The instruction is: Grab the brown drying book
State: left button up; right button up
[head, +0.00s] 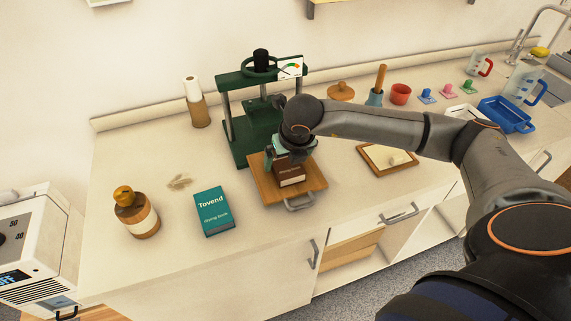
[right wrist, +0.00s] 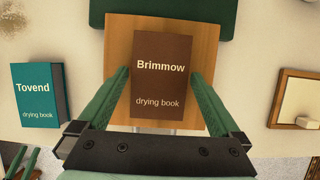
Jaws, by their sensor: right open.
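The brown drying book (head: 291,178), labelled "Brimmow", lies flat on the square wooden board (head: 262,184) of the green press. It also shows whole in the right wrist view (right wrist: 164,75). My right gripper (head: 296,150) is above the book, pointing down. In the right wrist view its green fingers (right wrist: 160,76) are open, one on each side of the book, with a narrow gap visible on each side. In the head view it hides the book's far part. Green and black finger-like parts at the lower left of the right wrist view may be my left gripper (right wrist: 32,160).
The green press (head: 240,115) stands just behind the book. A teal "Tovend" drying book (head: 214,212) lies to the left, and a brown bottle (head: 136,213) farther left. A framed board (head: 372,166) lies to the right. Counter between the teal book and wooden board is clear.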

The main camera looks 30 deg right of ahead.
jog(key=shift+f+b, duration=0.25)
jog(key=shift+b, duration=0.25)
dwell(0.4)
jog(key=c, duration=1.5)
